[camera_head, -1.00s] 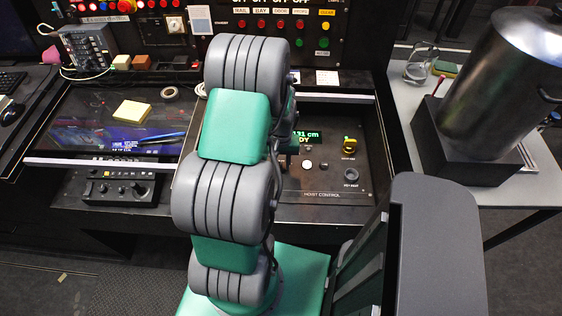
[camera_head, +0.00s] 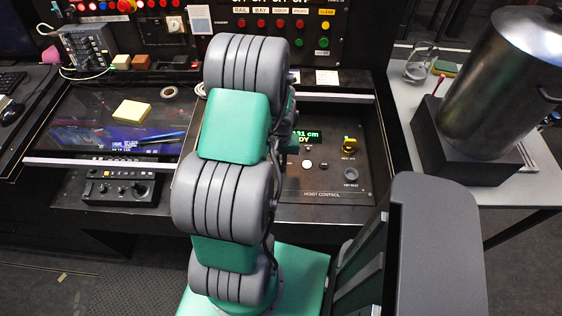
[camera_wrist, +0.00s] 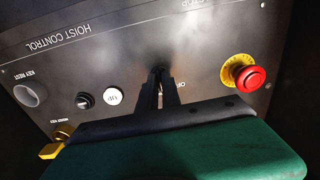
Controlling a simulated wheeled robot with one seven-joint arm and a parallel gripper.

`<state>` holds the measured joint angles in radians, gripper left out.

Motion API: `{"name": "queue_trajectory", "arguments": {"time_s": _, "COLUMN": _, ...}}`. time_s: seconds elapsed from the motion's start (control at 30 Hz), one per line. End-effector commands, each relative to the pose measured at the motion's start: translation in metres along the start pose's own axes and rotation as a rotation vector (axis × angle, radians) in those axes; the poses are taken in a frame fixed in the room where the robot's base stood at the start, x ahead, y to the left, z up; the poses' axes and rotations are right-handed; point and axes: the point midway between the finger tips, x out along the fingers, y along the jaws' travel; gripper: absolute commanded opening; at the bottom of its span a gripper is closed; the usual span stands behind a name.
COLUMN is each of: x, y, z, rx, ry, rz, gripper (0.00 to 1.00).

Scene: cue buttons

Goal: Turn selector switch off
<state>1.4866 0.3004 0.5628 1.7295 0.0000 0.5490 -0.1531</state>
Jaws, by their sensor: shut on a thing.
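The selector switch (camera_wrist: 158,70) is a small dark knob on the hoist control panel, mostly hidden by my fingers in the wrist view. My gripper (camera_wrist: 159,84) points at the panel with its two dark fingers close together around the knob, shut on it. Part of an "OFF" label (camera_wrist: 179,83) shows beside the fingers. The exact angle of the knob cannot be told. In the head view, my arm hides the switch and the fingers, while the panel (camera_head: 335,184) shows to the right of the arm.
A red stop button (camera_wrist: 250,78) on a yellow base stands near my fingers. On the other side are a white button (camera_wrist: 113,96), a black button (camera_wrist: 85,100), a yellow key (camera_wrist: 53,149) and the round key nest (camera_wrist: 28,95). A large metal pot (camera_head: 500,85) stands at the right.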

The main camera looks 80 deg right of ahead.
Motion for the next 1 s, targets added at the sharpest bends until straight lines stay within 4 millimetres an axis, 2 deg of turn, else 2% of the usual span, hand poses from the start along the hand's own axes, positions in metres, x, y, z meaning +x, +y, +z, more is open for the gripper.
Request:
{"name": "queue_trajectory", "arguments": {"time_s": 0.27, "x": 0.0007, "y": 0.0002, "z": -0.0005, "rx": -0.118, "ry": 0.001, "rz": 0.0, "gripper": 0.0}}
{"name": "queue_trajectory", "arguments": {"time_s": 1.0, "x": -0.0001, "y": 0.0001, "z": -0.0008, "rx": -0.683, "ry": 0.002, "rz": 0.001, "gripper": 0.0}}
